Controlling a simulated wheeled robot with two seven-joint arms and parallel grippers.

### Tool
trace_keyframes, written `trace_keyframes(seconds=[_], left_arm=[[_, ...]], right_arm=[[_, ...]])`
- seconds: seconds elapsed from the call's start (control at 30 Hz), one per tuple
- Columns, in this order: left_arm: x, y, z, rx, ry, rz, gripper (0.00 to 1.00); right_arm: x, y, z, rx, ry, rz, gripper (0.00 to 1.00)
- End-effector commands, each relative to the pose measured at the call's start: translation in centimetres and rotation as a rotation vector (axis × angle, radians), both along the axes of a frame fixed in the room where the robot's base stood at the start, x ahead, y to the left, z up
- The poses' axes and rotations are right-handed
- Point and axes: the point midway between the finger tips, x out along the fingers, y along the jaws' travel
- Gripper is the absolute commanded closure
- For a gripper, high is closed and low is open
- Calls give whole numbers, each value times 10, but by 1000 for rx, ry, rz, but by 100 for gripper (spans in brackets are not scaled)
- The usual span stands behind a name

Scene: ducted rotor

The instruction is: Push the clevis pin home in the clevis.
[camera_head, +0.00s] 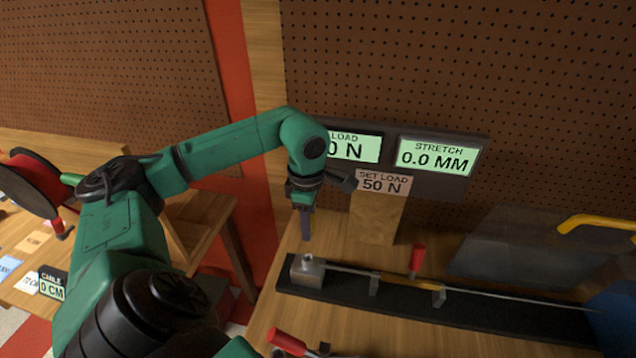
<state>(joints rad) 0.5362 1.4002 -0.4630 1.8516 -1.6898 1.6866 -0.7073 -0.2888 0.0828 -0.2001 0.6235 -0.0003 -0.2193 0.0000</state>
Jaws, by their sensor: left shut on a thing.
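A small grey metal clevis block (308,272) sits at the left end of a long black rail on the bench. A small round piece (308,258) shows on its top; I cannot tell whether it is the clevis pin's head or a bore. The lower end of that piece is apart from the block in the picture. I cannot tell whether it is the pin or a tool. My right gripper is not in view.
Displays (436,155) stand behind. A red-handled tool (288,342) lies in front. A yellow handle (590,223) is at the right.

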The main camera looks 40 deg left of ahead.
Motion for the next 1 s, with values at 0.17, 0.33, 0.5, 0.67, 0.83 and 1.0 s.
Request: trace_keyframes(seconds=[0.17,0.33,0.5,0.67,0.83,1.0], left_arm=[[0,0,0,0,0,-2,100],[0,-1,-9,1,0,-3,100],[0,-1,-31,2,1,-4,100],[0,-1,-51,2,1,-4,100],[0,-1,-58,1,0,-4,100],[0,-1,-56,1,0,-4,100]], right_arm=[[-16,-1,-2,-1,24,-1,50],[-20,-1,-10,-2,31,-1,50],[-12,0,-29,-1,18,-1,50],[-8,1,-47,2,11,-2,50],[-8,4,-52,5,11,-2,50],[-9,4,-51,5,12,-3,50]])
